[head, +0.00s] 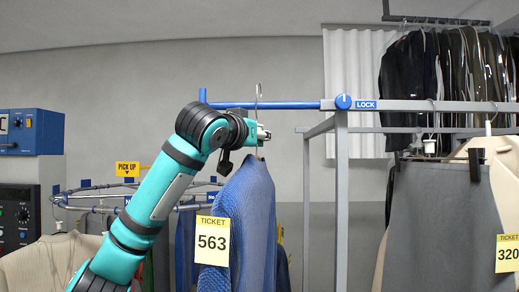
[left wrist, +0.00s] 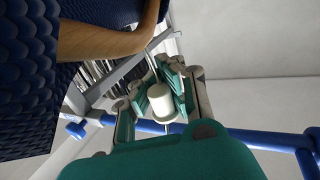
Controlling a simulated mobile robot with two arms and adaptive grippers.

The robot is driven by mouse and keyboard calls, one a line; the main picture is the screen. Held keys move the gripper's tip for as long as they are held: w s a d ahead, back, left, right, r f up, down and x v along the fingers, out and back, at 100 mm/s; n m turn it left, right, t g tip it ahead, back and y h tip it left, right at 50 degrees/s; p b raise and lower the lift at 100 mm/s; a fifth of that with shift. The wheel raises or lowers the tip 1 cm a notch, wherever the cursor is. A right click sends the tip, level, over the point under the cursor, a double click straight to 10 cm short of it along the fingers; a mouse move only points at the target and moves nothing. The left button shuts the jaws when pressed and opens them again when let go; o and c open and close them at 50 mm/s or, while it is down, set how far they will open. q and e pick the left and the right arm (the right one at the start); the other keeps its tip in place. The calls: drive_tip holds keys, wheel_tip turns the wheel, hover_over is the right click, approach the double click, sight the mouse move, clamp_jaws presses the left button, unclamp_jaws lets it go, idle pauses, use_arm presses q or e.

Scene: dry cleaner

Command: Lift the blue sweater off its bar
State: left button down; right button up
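The blue sweater (head: 245,220) hangs on a wooden hanger below the blue bar (head: 285,105), with a yellow ticket 563 (head: 212,241) on its front. The hanger's wire hook (head: 258,93) reaches above the bar's top; whether it touches the bar I cannot tell. My left gripper (head: 262,133) is at the hanger's neck, just below the bar. In the left wrist view its fingers (left wrist: 158,98) are closed around the white collar (left wrist: 160,101) by the wooden hanger (left wrist: 100,42). The sweater (left wrist: 25,85) fills that view's left side. My right gripper is not in view.
A grey rack post (head: 341,200) with a blue LOCK knob (head: 343,102) stands right of the sweater. A round garment rail (head: 90,190) is behind my arm. Dark jackets (head: 450,75) hang behind.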

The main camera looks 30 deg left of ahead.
use_arm(q)
drive_tip(key=s+d+r+b, duration=0.1)
drive_tip(key=s+d+b, duration=0.5)
drive_tip(key=s+d, duration=0.4)
drive_tip(key=shift+s+r, duration=0.25)
drive_tip(key=shift+s, duration=0.8)
drive_tip(key=shift+d, duration=0.1)
